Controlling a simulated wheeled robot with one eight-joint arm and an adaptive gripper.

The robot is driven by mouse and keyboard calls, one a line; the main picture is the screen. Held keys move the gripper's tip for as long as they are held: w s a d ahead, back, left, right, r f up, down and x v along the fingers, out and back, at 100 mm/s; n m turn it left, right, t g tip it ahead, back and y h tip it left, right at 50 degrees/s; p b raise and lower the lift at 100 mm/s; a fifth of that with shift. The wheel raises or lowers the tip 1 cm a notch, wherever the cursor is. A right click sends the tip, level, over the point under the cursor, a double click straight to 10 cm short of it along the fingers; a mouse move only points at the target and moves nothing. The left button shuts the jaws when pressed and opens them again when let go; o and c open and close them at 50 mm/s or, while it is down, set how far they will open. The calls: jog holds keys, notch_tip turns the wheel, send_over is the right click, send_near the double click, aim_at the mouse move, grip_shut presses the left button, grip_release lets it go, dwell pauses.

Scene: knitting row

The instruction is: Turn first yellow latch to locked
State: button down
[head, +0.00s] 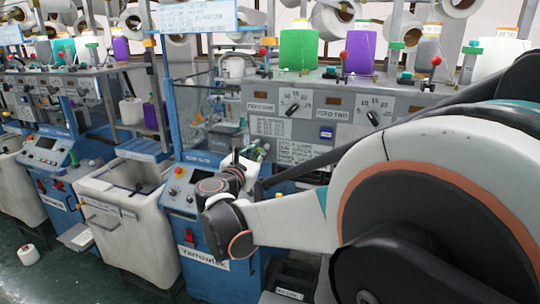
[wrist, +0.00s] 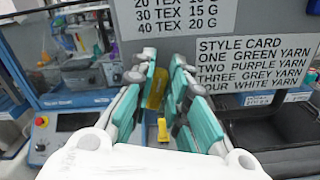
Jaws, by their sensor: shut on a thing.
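My gripper (wrist: 164,80) shows in the wrist view with its two teal-padded fingers reaching forward to the machine front below the style card. A yellow latch (wrist: 155,90) stands between the fingers, and the gripper is shut on it. A smaller yellow piece (wrist: 162,129) shows lower down between the fingers; I cannot tell whether it is part of the same latch. The fingers hide much of the latch, so its locked or unlocked position cannot be read. In the head view my arm reaches the machine front, and the latch cannot be made out.
The style card (wrist: 255,62) and a tension chart (wrist: 180,14) are above the gripper. A blue control panel with a red button (wrist: 41,121) is at left, a dark bin (wrist: 270,130) at right. Green (head: 298,50) and purple (head: 360,52) yarn cones stand on the machine top.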

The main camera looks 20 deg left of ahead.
jog(key=shift+s+d+f+m+b, duration=0.1)
jog(key=shift+d+f+m+b, duration=0.35)
jog(key=shift+m, duration=1.9)
jog(key=shift+w+a+f+m+b, duration=0.15)
jog(key=shift+m+b, duration=0.55)
jog(key=shift+m, duration=1.6)
jog(key=shift+s+d+f+m+b, duration=0.25)
jog(key=shift+m+b, duration=0.35)
jog(key=shift+m, duration=1.75)
jog(key=shift+w+m, duration=0.1)
jog(key=shift+m, duration=0.2)
jog(key=c, duration=1.6)
grip_release()
jog(key=s, duration=0.7)
jog(key=shift+s+a, duration=0.25)
